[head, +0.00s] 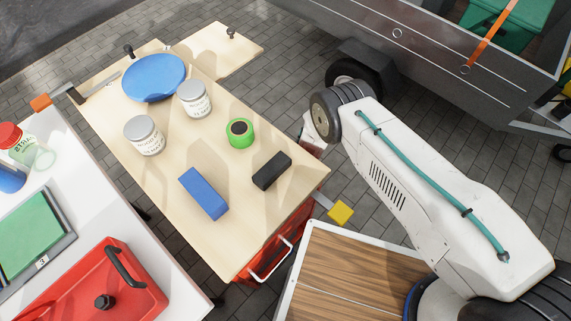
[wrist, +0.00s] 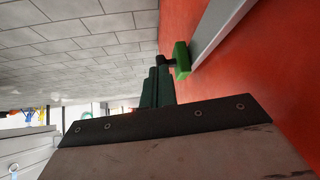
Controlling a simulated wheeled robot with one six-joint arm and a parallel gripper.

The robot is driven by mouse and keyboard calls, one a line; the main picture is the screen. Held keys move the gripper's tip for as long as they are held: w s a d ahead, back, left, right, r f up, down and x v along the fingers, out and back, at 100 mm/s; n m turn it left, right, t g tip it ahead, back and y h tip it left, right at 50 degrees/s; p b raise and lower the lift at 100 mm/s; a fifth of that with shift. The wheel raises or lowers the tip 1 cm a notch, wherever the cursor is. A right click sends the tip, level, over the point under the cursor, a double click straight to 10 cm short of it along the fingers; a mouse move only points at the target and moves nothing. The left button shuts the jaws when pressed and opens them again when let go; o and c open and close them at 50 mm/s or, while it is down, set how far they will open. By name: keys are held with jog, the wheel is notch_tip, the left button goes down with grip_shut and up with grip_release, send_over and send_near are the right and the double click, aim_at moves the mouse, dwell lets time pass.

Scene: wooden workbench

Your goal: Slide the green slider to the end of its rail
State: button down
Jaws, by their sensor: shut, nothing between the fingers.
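The green slider (wrist: 181,60) is a small bright green block in the wrist view, at the lower end of the visible part of a grey rail (wrist: 218,32). The rail is on a red surface (wrist: 265,75) and runs out of the top of the picture. My gripper (wrist: 161,64) is shut and empty, with its dark fingers pointing up the picture. Its tips are close to the left of the slider; I cannot tell whether they touch. In the head view the slider, the rail and my fingers are hidden.
Paved floor (wrist: 75,45) lies left of my fingers.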

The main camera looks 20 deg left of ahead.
jog(key=d+f+v, duration=0.1)
jog(key=v, duration=1.2)
jog(key=s+d+f+m+h, duration=0.15)
jog(key=d+h, duration=0.35)
jog(key=d, duration=0.5)
jog(key=w+d+r+m+g+h, duration=0.15)
jog(key=d+r, duration=0.35)
jog(key=r, duration=0.6)
jog(key=d+r+m+h, duration=0.25)
jog(key=d+r, duration=0.25)
jog(key=r, duration=0.7)
jog(key=w+d+r+m+g+h, duration=0.1)
jog(key=d+r+m+h, duration=0.1)
jog(key=d+r, duration=0.65)
jog(key=s+d+r+m+y, duration=0.1)
jog(key=s+d+r, duration=0.3)
jog(key=s+r, duration=0.4)
jog(key=s+d+r+m+t+y, duration=0.1)
jog(key=s+d+r+m, duration=0.3)
jog(key=r, duration=1.2)
jog(key=s+d+r+m+t+y, duration=0.1)
jog(key=s+d+r+m, duration=0.2)
jog(key=s+r, duration=0.8)
jog(key=shift+s+d+r, duration=0.35)
jog(key=shift+d+r, duration=0.1)
jog(key=shift+d, duration=0.3)
